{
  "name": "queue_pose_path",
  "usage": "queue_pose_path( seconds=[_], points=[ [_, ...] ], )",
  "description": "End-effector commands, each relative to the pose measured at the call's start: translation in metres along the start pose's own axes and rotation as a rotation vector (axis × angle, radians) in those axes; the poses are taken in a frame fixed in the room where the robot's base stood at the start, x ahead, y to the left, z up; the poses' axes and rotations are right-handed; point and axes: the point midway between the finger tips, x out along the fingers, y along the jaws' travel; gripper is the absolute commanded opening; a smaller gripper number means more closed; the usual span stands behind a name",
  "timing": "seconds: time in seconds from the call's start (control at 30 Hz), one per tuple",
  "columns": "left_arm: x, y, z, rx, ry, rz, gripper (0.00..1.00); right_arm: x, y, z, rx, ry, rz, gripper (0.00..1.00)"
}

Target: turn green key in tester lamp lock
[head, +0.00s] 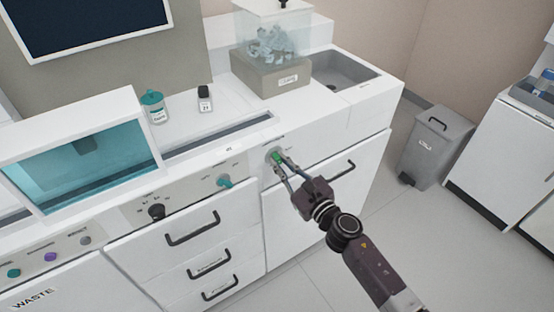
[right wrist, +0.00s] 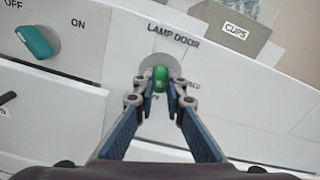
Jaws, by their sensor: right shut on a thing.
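The green key (head: 277,156) sits in the round grey lamp lock (head: 271,153) on the white front panel. In the right wrist view the key (right wrist: 160,79) stands at the lock (right wrist: 172,66), under the label "LAMP DOOR". My right gripper (head: 281,161) is shut on the key, with one finger on each side of it; the right wrist view shows both fingertips (right wrist: 160,88) at the key. The key's head looks roughly upright in the right wrist view. Its shaft and part of the lock's lettering are hidden by the fingers. My left gripper is not in view.
A teal knob (head: 224,181) marked OFF and ON is left of the lock. A clear box of cups (head: 274,45) and a sink (head: 340,76) are above. A grey bin (head: 436,146) stands right.

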Motion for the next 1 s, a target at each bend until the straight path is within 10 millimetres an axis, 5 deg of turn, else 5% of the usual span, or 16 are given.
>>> queue_pose_path(
  seconds=[0.4,0.73,1.0],
  points=[
    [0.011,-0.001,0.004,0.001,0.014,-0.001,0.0,0.0,0.0,-0.002,-0.269,-0.001,0.0,0.0],
    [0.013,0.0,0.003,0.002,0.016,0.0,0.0,0.0,-0.002,-0.003,-0.307,-0.002,-0.005,0.0],
    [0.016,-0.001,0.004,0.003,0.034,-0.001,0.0,0.0,-0.004,-0.004,-0.56,-0.001,-0.011,0.0]
  ],
)
